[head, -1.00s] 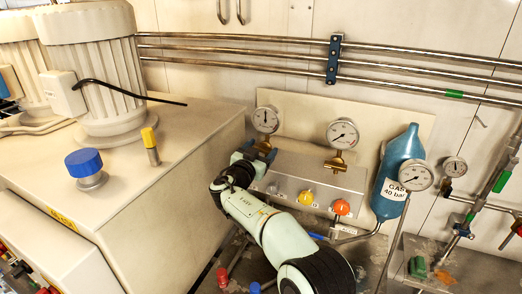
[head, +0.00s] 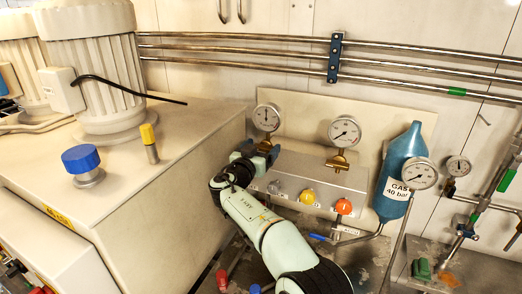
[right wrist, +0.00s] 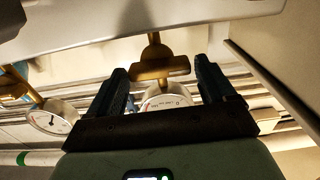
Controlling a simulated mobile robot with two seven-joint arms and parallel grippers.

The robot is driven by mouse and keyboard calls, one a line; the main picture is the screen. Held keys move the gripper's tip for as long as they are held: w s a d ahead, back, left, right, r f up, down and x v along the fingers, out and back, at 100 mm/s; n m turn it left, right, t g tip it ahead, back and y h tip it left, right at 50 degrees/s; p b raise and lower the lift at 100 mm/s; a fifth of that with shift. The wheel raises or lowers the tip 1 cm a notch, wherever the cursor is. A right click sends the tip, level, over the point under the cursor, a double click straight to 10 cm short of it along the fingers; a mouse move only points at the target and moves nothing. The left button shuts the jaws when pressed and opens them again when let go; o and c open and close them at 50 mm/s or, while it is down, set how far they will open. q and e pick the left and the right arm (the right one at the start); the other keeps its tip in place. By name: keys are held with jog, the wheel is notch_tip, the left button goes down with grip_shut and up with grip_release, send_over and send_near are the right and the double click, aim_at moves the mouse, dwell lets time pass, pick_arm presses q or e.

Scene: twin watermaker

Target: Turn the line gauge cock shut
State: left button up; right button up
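The brass gauge cock (head: 265,142) sits under the left round gauge (head: 267,117), above the grey panel box. My right gripper (head: 263,151) is just in front of and below it and hides part of it. In the right wrist view the brass cock with its crosswise handle (right wrist: 160,68) shows between the tips of my open right gripper (right wrist: 160,70). A gap shows on each side of the handle, so the fingers look apart from it. The gauge dial (right wrist: 165,101) shows behind. My left gripper is out of view.
A second gauge (head: 344,131) with a brass cock (head: 338,161) stands to the right. Yellow (head: 307,196) and orange (head: 343,206) knobs are on the box front. A blue gas bottle (head: 402,170) stands further right. A large pale cabinet (head: 190,150) borders the left.

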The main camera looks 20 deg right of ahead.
jog(key=shift+o, duration=0.2)
jog(key=shift+d, duration=0.1)
jog(key=shift+f, duration=0.1)
jog(key=shift+s+a, duration=0.15)
jog(key=shift+a, duration=0.2)
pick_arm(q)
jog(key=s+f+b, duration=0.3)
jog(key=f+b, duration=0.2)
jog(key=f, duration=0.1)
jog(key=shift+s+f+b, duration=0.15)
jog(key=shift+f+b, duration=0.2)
pick_arm(e)
jog(key=v, duration=1.2)
jog(key=shift+s+a, duration=0.2)
jog(key=shift+s, duration=0.05)
